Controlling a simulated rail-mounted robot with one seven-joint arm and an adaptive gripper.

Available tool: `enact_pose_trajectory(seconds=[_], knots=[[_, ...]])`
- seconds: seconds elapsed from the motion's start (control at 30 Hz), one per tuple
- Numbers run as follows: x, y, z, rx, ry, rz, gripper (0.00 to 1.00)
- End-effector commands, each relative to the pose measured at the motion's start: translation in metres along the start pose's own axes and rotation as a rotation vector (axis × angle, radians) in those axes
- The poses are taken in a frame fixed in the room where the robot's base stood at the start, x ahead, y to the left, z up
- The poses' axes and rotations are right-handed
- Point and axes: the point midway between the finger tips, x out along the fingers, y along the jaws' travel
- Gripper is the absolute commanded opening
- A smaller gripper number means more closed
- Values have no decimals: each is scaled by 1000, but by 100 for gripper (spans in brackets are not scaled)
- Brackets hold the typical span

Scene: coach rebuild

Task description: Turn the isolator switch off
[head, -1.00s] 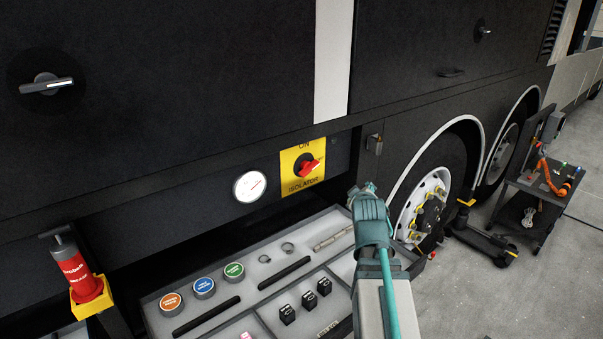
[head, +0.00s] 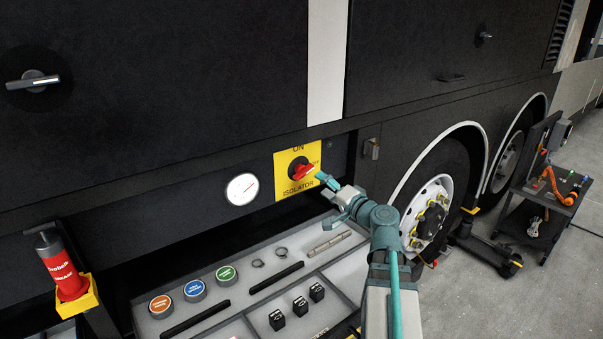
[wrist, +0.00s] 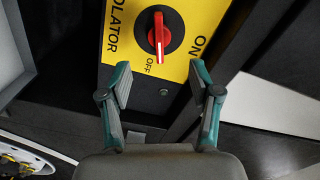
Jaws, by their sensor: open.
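The isolator switch (head: 301,170) is a red handle on a black round base. It sits on a yellow plate (head: 284,187) marked ON at the top and ISOLATOR at the bottom. In the wrist view the red handle (wrist: 158,36) has a white stripe, and its striped end points at the word OFF; ON lies to the right. My gripper (head: 326,183) is just right of and below the handle in the head view. In the wrist view my gripper (wrist: 160,78) is open and empty, with its fingertips apart below the handle, not touching it.
Below is a grey tray (head: 235,300) with coloured caps, black blocks and rods. A red cylinder (head: 62,268) stands at lower left. A wheel (head: 428,212) and a tool cart (head: 540,195) are at right.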

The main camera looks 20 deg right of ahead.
Motion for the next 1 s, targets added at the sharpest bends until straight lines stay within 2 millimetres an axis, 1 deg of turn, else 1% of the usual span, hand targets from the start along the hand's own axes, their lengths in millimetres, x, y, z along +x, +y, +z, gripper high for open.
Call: enact_pose_trajectory(seconds=[0.17,0.4,0.6,0.7,0.8,1.0], knots=[[21,-2,-2,2,-2,1,63],[63,-2,-3,-1,-1,3,63],[91,-2,-2,-1,-1,2,63],[100,-1,-1,-1,0,3,63],[104,0,-1,-2,1,3,63],[105,1,0,-3,1,3,63]])
